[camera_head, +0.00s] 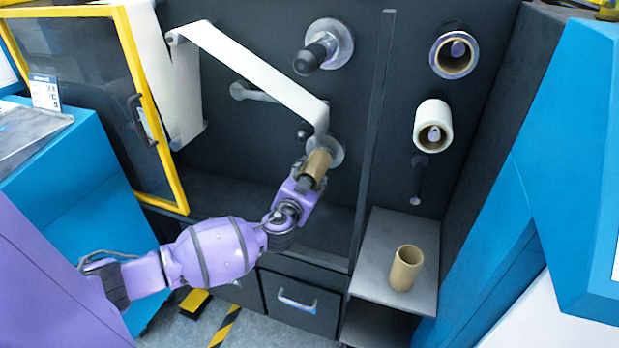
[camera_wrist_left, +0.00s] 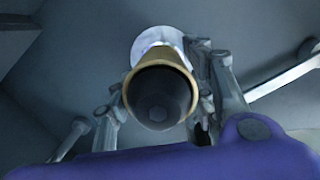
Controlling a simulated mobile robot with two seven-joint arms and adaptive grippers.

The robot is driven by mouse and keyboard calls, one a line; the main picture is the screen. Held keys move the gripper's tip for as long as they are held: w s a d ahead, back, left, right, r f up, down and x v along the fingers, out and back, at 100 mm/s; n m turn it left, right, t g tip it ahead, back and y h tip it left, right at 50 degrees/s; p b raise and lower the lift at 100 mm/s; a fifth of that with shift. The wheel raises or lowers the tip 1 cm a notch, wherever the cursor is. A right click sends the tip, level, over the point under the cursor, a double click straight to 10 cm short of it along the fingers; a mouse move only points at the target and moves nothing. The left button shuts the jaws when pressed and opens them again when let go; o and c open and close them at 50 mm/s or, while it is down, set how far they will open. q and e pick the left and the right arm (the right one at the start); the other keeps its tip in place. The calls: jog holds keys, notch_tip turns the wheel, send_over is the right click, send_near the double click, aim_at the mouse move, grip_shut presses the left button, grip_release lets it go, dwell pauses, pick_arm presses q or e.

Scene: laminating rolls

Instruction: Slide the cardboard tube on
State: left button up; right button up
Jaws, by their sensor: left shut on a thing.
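A brown cardboard tube (camera_head: 318,163) sits around the lower spindle of the dark machine panel. My left gripper (camera_head: 311,175) is shut on this tube. In the left wrist view the tube's rim (camera_wrist_left: 146,68) surrounds the spindle's dark end (camera_wrist_left: 160,97), with the fingers on both sides. The spindle's pale round flange (camera_wrist_left: 155,40) lies behind the tube. Fingers and tube hide much of the spindle, so I cannot tell whether the tube touches the flange. My right gripper is not in view.
A white web (camera_head: 255,72) runs from the upper left roller down to near the held tube. An empty dark spindle (camera_head: 316,54) sticks out above. Another cardboard tube (camera_head: 404,272) stands upright on the grey shelf (camera_head: 385,232). Two rolls hang at right, one dark-wrapped (camera_head: 440,48), one white (camera_head: 424,116).

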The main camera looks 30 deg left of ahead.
pick_arm(q)
jog(key=shift+r, duration=0.15)
jog(key=o, duration=1.2)
jog(key=shift+w, duration=0.1)
jog(key=shift+o, duration=0.2)
jog(key=v, duration=1.2)
